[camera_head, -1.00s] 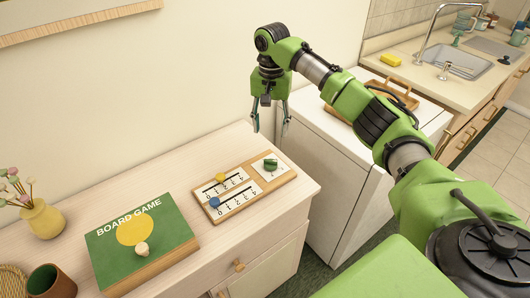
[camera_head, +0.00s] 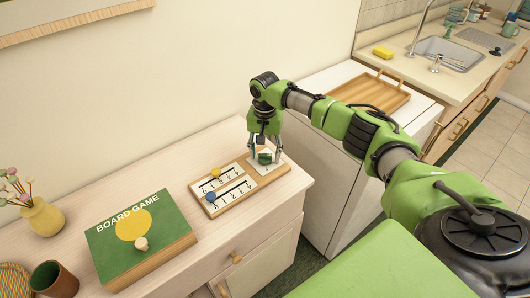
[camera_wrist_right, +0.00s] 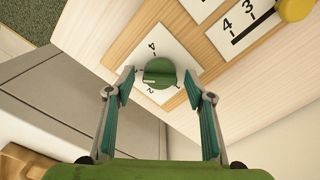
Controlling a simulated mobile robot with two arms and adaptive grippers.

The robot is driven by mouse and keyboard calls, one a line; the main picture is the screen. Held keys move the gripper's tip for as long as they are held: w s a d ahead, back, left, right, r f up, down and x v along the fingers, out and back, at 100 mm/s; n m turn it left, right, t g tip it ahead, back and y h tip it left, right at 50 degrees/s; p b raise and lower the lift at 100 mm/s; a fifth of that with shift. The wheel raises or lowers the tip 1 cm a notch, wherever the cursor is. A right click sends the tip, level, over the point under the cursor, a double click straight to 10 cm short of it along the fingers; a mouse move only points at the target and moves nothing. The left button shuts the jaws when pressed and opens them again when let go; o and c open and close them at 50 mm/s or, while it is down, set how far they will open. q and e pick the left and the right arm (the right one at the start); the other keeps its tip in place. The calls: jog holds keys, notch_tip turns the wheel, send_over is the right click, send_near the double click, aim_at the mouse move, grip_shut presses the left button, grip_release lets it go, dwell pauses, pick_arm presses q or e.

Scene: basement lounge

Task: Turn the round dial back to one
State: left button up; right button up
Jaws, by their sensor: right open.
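The green round dial (camera_head: 264,156) sits on a white numbered plate at the right end of a wooden board (camera_head: 216,209) on the cabinet. In the right wrist view the dial (camera_wrist_right: 159,73) shows between my fingers, with a 4 and a 2 readable on its plate (camera_wrist_right: 150,48); other numerals are hidden. My right gripper (camera_head: 264,157) points down over the dial, its fingers open on either side. In the wrist view my right gripper (camera_wrist_right: 160,84) has gaps between both fingers and the dial. My left gripper is out of view.
The board also carries a yellow knob (camera_head: 216,172) and a blue knob (camera_head: 212,197) on numbered sliders. A green board game box (camera_head: 172,231) lies to the left, with a yellow vase (camera_head: 46,220) beyond. A wooden tray (camera_head: 376,94) sits on the white appliance.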

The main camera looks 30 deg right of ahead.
jog(key=c, duration=1.1)
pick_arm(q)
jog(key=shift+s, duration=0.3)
pick_arm(e)
jog(key=shift+c, duration=0.2)
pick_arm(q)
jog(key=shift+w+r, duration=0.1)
pick_arm(e)
jog(key=shift+r, duration=0.1)
